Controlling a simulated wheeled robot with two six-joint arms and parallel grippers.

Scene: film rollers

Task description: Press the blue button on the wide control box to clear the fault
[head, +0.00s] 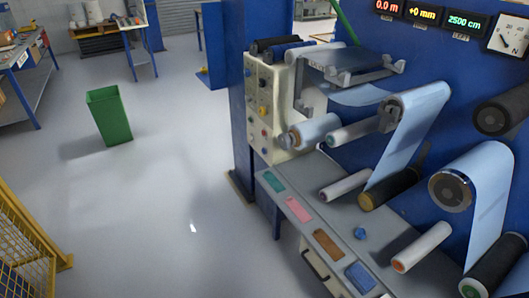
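A cream control panel (256,100) stands upright on the near left end of the blue machine in the head view. It carries several small knobs and buttons in dark, yellow and red tones. They are too small for me to pick out a blue button for certain. I cannot tell whether this panel is the wide control box. Neither of my grippers is in view.
The grey shelf (300,215) holds teal, pink, brown and blue flat pieces. Rollers carry pale blue film (408,135) above it. A green bin (109,116) stands on open floor to the left. A yellow mesh guard (22,245) is at the lower left.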

